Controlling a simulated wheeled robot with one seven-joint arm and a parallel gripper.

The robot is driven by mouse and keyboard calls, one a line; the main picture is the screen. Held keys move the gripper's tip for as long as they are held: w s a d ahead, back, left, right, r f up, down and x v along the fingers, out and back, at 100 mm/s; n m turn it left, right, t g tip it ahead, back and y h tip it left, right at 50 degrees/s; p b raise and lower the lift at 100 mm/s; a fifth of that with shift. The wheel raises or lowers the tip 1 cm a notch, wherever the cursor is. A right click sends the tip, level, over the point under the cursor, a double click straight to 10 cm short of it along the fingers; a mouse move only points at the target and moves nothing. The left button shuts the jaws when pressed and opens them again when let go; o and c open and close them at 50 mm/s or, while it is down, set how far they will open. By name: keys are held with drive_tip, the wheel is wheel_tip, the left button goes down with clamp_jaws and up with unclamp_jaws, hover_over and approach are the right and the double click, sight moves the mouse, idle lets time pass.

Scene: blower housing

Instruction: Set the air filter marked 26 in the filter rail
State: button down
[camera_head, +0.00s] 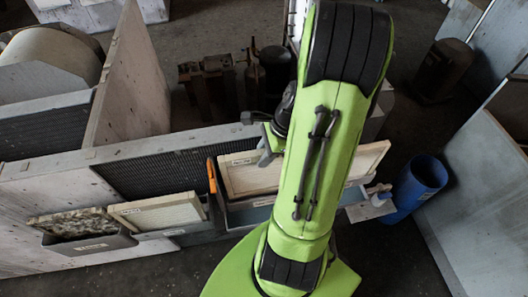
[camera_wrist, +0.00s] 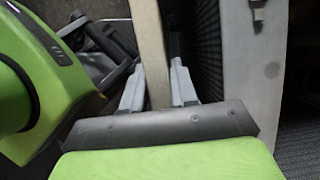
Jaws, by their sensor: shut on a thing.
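A pale, wood-framed air filter (camera_head: 248,178) is upright in front of the housing in the head view, with its middle hidden behind my arm. Its small label is too small to read, so I cannot confirm the 26. In the wrist view the filter's beige edge (camera_wrist: 150,45) lies between the two fingers of my gripper (camera_wrist: 158,88), which is shut on it. In the head view my gripper (camera_head: 270,143) is mostly covered by my arm. A dark mesh opening (camera_head: 150,172) shows in the housing wall left of the filter. I cannot make out the filter rail for certain.
A second pale filter (camera_head: 160,213) and a dirty, mottled filter (camera_head: 78,223) stand in holders at the left. An orange handle (camera_head: 211,176) rises close beside the held filter. A white bottle (camera_head: 378,191) and a blue bin (camera_head: 418,188) are at the right.

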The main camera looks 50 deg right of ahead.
idle(0.3)
drive_tip(key=shift+f+b, duration=1)
drive_tip(key=shift+f, duration=0.3)
drive_tip(key=shift+f+b, duration=0.9)
drive_tip(key=shift+f, duration=0.45)
drive_tip(key=shift+f+b, duration=0.55)
drive_tip(key=shift+f, duration=0.2)
